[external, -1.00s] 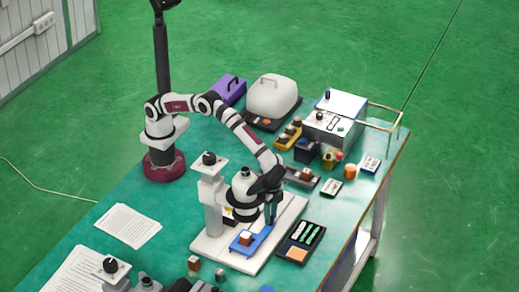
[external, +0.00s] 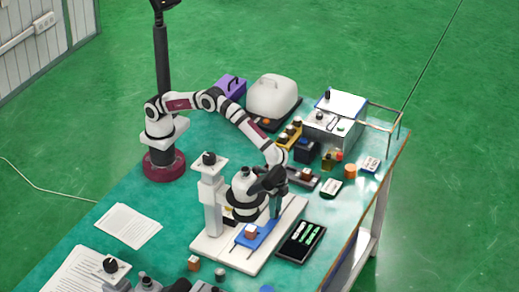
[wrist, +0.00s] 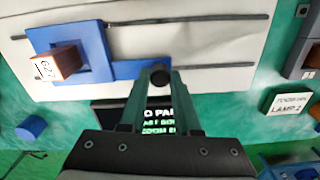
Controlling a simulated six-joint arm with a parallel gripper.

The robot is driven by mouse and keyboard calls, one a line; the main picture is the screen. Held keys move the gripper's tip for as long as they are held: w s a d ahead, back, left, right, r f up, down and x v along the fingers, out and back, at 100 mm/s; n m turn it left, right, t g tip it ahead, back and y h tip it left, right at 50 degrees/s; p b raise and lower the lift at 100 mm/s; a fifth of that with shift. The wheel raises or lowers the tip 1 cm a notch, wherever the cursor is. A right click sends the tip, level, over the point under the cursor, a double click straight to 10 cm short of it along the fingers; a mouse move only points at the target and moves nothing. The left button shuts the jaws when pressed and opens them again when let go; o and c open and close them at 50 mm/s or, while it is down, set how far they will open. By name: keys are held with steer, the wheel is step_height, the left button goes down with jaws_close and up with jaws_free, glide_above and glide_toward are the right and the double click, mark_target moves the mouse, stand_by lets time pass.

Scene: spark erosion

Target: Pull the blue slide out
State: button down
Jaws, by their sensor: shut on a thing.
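The blue slide (external: 262,238) lies on the white base plate (external: 213,248) of the microscope-like stand (external: 211,195). In the wrist view the slide (wrist: 92,45) sits between two dark rails. It carries a copper-brown block (wrist: 60,64) with a marked white end; the block (external: 251,231) also shows in the external view. A narrow blue arm runs from the slide to a dark round knob (wrist: 160,76). My gripper (wrist: 158,80) is shut on this knob, its fingers partly hiding it. In the external view my gripper (external: 275,208) is at the slide's right end.
A black panel with green lettering (external: 301,241) lies right of the base plate. Lamp-labelled card (wrist: 290,103), dark box (external: 305,150) and white machine (external: 335,122) stand farther back. Small blocks (external: 194,263) lie in front. Papers (external: 128,225) lie at left.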

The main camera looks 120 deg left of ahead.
steer(key=a, duration=1.1)
steer(key=shift+w+a, duration=0.1)
steer(key=shift+a, duration=0.05)
steer(key=c, duration=0.6)
jaws_free()
step_height(320, 180, up, 16)
steer(key=shift+f, duration=0.1)
